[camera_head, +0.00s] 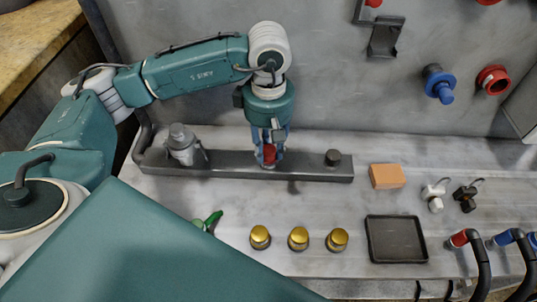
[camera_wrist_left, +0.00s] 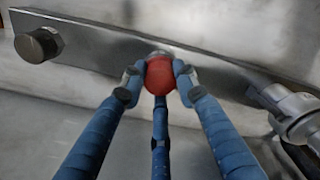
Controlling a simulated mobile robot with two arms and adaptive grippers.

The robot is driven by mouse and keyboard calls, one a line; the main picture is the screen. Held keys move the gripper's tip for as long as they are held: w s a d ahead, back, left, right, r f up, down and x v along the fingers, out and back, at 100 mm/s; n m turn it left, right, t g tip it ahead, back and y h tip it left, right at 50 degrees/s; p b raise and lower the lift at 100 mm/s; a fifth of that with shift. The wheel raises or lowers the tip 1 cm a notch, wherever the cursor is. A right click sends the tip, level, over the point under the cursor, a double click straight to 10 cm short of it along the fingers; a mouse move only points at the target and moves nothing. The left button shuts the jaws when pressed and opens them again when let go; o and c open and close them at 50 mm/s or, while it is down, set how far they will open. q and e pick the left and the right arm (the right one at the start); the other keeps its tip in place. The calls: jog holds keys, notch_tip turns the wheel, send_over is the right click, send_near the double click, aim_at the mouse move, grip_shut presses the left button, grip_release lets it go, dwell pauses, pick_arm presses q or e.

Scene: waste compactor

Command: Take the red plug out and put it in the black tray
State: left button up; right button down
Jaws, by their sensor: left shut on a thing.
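The red plug (camera_head: 268,154) sits at the grey metal bar (camera_head: 315,172) on the bench, near the middle of the bar. My left gripper (camera_head: 269,148) points down from above and is shut on the red plug. In the left wrist view the round red plug (camera_wrist_left: 160,76) lies between the blue fingers, in front of the bar (camera_wrist_left: 105,38). Whether it is still seated in the bar is hard to tell. The black tray (camera_head: 397,260) lies empty on the bench at the front right. My right gripper is not in view.
A grey fitting (camera_head: 182,143) and a dark knob (camera_head: 333,157) stand on the bar. An orange block (camera_head: 387,176) and small valves (camera_head: 434,194) lie right of it. Several gold knobs (camera_head: 298,238) stand left of the tray. Wall sockets (camera_head: 439,83) are behind.

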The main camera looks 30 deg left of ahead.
pick_arm(q)
jog(key=shift+n, duration=1)
jog(key=n+b, duration=0.1)
jog(key=n, duration=0.1)
jog(key=shift+f+n, duration=0.1)
jog(key=shift+n, duration=1.3)
jog(key=shift+n, duration=1.1)
jog(key=n, duration=0.3)
jog(key=shift+b, duration=0.3)
